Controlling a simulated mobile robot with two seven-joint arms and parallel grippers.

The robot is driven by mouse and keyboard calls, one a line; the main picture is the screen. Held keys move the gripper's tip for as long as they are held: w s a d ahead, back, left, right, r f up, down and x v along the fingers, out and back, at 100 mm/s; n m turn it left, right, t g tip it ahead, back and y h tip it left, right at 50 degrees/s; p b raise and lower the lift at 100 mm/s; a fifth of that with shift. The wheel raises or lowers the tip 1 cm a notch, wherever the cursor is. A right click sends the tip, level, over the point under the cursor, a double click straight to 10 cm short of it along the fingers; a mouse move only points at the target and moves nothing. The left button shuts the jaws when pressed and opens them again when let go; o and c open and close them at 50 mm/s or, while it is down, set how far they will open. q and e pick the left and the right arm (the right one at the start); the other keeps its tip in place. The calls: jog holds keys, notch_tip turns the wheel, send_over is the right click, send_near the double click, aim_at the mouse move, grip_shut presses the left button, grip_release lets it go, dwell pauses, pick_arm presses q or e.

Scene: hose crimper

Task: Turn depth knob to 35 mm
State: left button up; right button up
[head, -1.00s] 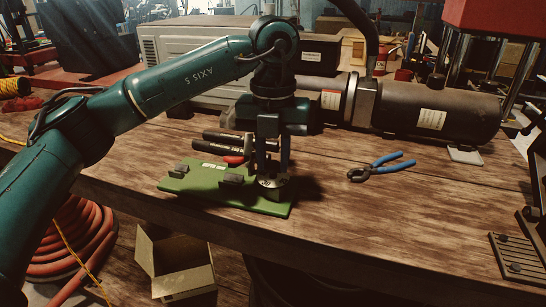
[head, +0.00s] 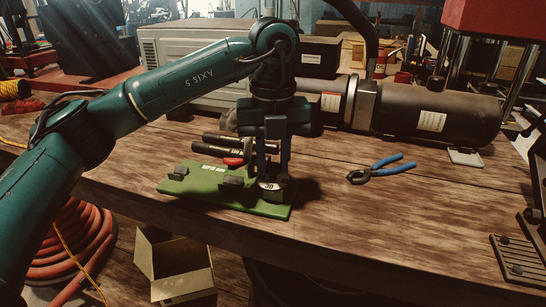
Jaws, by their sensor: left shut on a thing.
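The depth knob (head: 270,186) is a small round dial at the right end of a green plate (head: 215,194) on the wooden bench. The number 30 shows on its front face. My left gripper (head: 271,176) points straight down over the knob, with its two fingers closed on it. The fingers hide part of the knob, and no pointer mark on it can be made out. My right gripper is not in the head view.
Blue-handled pliers (head: 378,168) lie to the right of the plate. Dark cylindrical tools (head: 226,144) lie behind it, near a large black cylinder machine (head: 436,112). An open cardboard box (head: 178,270) stands below the bench's front edge.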

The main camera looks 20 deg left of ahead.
aim_at(273, 166)
pick_arm(q)
jog(key=o, duration=1)
jog(key=shift+r, duration=0.1)
notch_tip(273, 166, up, 13)
jog(key=p, duration=0.2)
